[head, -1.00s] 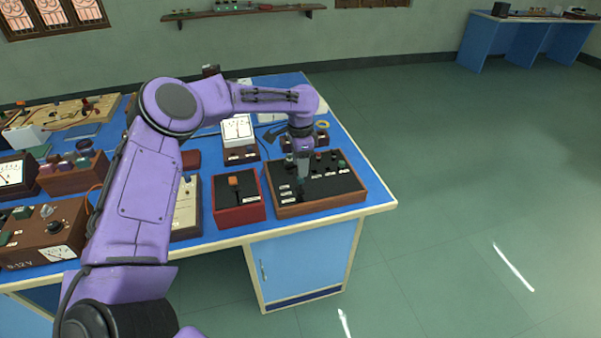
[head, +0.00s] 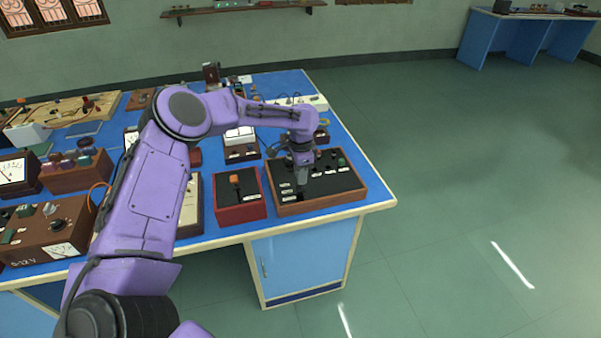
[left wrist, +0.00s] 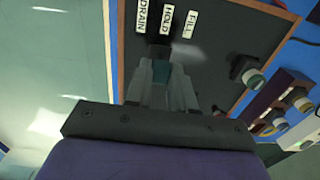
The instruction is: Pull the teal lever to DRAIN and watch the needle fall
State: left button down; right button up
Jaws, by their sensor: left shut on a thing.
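The teal lever (left wrist: 161,71) shows between the fingers of my left gripper (left wrist: 162,88) in the left wrist view. The gripper is shut on it. DRAIN (left wrist: 143,16), HOLD (left wrist: 167,19) and FILL (left wrist: 190,23) labels lie just beyond the fingertips; I cannot tell exactly which one the lever lines up with. In the head view my left gripper (head: 302,181) points down at the left part of the black-topped wooden control box (head: 335,184) and hides the lever. A white-faced meter (head: 240,135) stands behind, partly covered by my arm; no needle reading can be made out.
A red box with an orange-topped switch (head: 240,207) stands close left of the control box. A round knob (left wrist: 250,77) is on the panel beside the gripper. The blue bench (head: 345,144) holds several other instruments at left. The floor at right is clear.

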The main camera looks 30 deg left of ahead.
pick_arm(q)
jog(key=shift+s+d+r+y+p, duration=0.2)
jog(key=shift+d+y+p, duration=0.05)
jog(key=shift+y+p, duration=0.1)
jog(key=shift+s+d+f+t+y, duration=0.15)
jog(key=shift+s+d+t+y, duration=0.2)
jog(key=shift+t, duration=0.35)
jog(key=shift+s+d+f+t+y+b, duration=0.25)
jog(key=shift+d+f+t+y+b, duration=0.2)
jog(key=shift+y+b, duration=0.3)
jog(key=shift+s+d+t+y+b, duration=0.3)
jog(key=shift+t+y+b, duration=0.35)
jog(key=shift+b, duration=0.25)
jog(key=c, duration=1)
grip_release()
jog(key=shift+o, duration=0.2)
